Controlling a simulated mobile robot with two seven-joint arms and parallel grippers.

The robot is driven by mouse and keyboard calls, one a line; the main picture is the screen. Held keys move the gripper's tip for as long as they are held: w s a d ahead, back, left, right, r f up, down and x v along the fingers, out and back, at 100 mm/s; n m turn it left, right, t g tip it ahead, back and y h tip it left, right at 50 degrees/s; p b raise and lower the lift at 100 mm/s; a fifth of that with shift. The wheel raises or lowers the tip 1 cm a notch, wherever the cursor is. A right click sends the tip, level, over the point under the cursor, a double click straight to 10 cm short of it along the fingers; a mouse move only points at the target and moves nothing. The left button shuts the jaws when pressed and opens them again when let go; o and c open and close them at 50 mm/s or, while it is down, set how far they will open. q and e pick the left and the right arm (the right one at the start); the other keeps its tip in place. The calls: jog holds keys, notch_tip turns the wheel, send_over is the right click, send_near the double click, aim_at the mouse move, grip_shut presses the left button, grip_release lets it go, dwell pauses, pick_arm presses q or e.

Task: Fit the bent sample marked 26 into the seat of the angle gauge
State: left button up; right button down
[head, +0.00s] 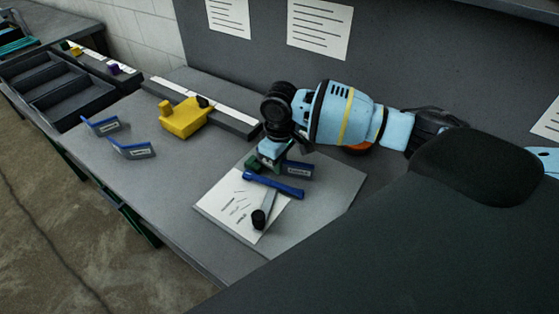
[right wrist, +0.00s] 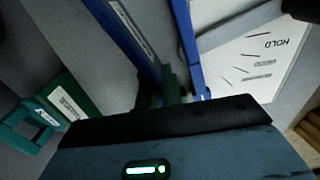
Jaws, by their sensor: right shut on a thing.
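My right gripper (head: 273,158) points down at the bench and is shut on a bent sample. The sample's grey labelled leg (head: 299,170) shows right of the fingers; its number is too small to read. In the right wrist view the labelled leg (right wrist: 132,30) runs up from the fingertips. A blue bar (head: 273,187) lies just in front of the gripper and seems part of the angle gauge; it also shows in the right wrist view (right wrist: 186,45). The fingers hide where sample and bar meet, so I cannot tell whether the sample is seated. My left gripper is out of view.
Two other bent samples (head: 101,126) (head: 132,149) stand left. A yellow block (head: 184,118) is by a long labelled rack (head: 228,118). A dark-knobbed rod (head: 260,217) lies on the printed sheet (head: 228,201). A green labelled piece (right wrist: 66,104) is near the gripper. The front-left bench is clear.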

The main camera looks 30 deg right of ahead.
jog(key=c, duration=1.5)
grip_release()
notch_tip(320, 180, up, 8)
jog(key=shift+f+p, duration=0.1)
jog(key=shift+p, duration=0.2)
